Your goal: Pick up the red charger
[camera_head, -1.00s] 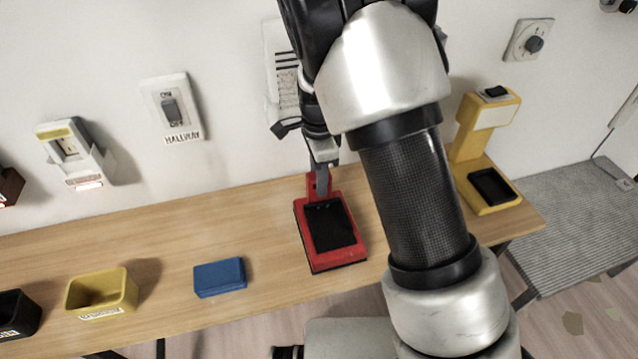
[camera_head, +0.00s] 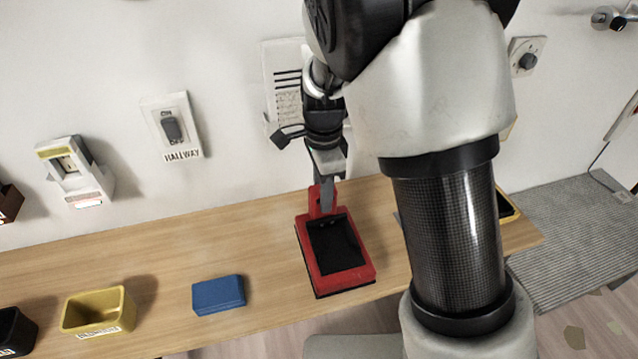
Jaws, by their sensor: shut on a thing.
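The red charger (camera_head: 363,272) has a flat red base with a black pad on top and a red upright at its back. My gripper (camera_head: 327,198) comes down from above and is shut on the red upright. Its fingers partly cover the upright. I cannot tell whether the charger's base touches the table or is just above it.
A blue box (camera_head: 218,294) and a yellow bin (camera_head: 97,312) stand left on the table (camera_head: 170,245). A black bin (camera_head: 14,330) is at the far left. My arm hides most of a yellow stand (camera_head: 508,207) at right. Wall switches line the back.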

